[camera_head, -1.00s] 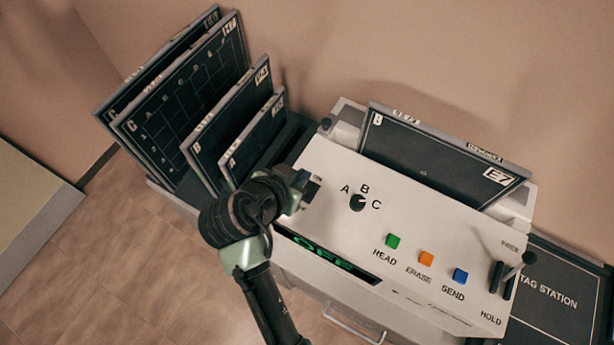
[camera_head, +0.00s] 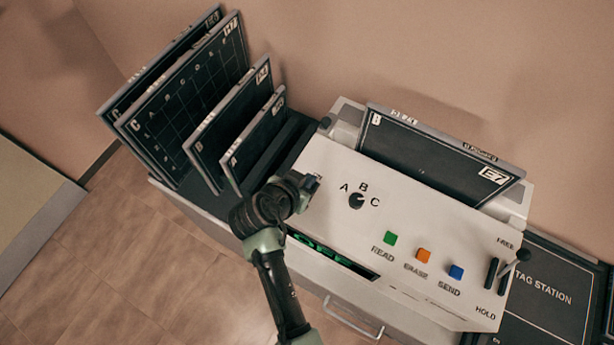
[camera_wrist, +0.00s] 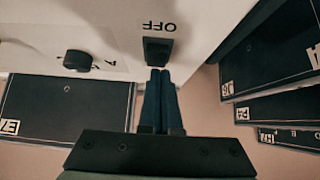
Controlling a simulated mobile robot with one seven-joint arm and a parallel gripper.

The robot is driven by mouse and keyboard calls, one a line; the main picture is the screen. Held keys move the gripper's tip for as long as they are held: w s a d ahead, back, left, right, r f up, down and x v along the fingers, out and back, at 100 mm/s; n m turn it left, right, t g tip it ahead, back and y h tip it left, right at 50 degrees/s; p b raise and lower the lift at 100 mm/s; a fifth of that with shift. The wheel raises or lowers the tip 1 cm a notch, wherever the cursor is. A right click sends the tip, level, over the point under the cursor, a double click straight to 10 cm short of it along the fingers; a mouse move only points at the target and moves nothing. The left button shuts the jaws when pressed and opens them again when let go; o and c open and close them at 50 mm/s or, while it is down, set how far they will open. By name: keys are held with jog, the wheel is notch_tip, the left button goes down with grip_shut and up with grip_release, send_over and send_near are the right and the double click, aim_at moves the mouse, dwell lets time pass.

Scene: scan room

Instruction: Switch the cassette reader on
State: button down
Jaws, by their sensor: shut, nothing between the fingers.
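The cassette reader (camera_head: 330,180) is a pale sloped console with a cassette marked B and E7 (camera_head: 440,160) standing in its back slot. Its green-lettered display (camera_head: 335,257) is partly hidden by my arm. A dark rocker switch (camera_wrist: 158,50) sits below an OFF label, upside down in the wrist view. My gripper (camera_wrist: 159,72) is shut and empty, its fingertips right at the near edge of the switch; I cannot tell if they touch. In the head view my gripper (camera_head: 312,183) is over the panel's left end, and covers most of the switch.
An A-B-C dial (camera_head: 356,201) is right of my gripper, then green READ (camera_head: 390,238), orange ERASE (camera_head: 423,255) and blue SEND (camera_head: 456,272) buttons. A FREE/HOLD lever (camera_head: 515,262) stands at the right end. Several cassettes (camera_head: 190,105) stand in a rack at left.

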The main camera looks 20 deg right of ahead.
jog(key=shift+w+d+y, duration=0.1)
jog(key=shift+d+y, duration=0.05)
jog(key=shift+y, duration=0.15)
jog(key=shift+f, duration=0.15)
